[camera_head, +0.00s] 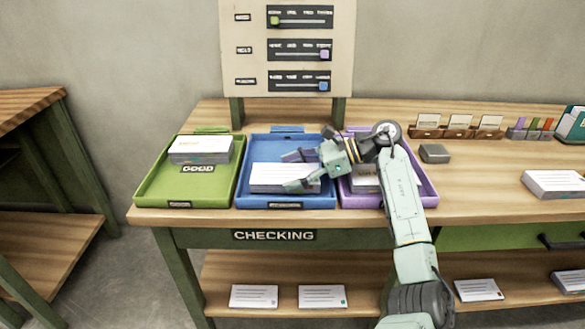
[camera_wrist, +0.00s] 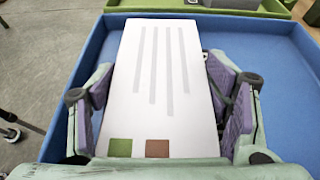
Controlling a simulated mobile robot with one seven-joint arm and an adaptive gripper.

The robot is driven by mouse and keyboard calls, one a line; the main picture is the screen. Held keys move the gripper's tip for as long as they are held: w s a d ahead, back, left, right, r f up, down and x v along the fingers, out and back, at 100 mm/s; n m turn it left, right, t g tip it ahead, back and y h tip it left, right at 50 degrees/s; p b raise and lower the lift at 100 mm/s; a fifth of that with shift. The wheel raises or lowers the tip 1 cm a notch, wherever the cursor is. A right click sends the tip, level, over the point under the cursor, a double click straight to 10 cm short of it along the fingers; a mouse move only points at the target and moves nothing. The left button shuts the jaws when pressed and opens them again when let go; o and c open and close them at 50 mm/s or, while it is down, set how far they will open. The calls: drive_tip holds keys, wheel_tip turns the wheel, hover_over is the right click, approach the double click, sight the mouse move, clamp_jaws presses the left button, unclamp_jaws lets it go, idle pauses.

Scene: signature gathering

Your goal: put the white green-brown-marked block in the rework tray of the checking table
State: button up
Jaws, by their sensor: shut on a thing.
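The white block (camera_wrist: 155,75) carries grey lines and a green and a brown square at its near end in the wrist view. My gripper (camera_wrist: 160,112) is shut on it, with purple pads along both long sides. In the head view the block (camera_head: 270,177) is at the blue tray (camera_head: 243,188) of the checking table, within its rim outline. I cannot tell whether its underside touches the tray floor. The blue tray (camera_wrist: 80,75) surrounds it in the wrist view. The blue tray's front label is too small to read. My gripper (camera_head: 298,171) reaches in from the right.
A green tray (camera_head: 150,188) marked GOOD, holding white blocks, stands left. A purple tray (camera_head: 424,190) with a white block partly behind my arm stands right. A sign board (camera_head: 288,62) rises behind. A grey block (camera_head: 434,153) lies right of the purple tray.

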drive_tip(key=shift+f+b, duration=0.15)
drive_tip(key=shift+b, duration=0.2)
drive_tip(key=o, duration=1.4)
drive_tip(key=shift+c, duration=0.2)
drive_tip(key=shift+r, duration=0.2)
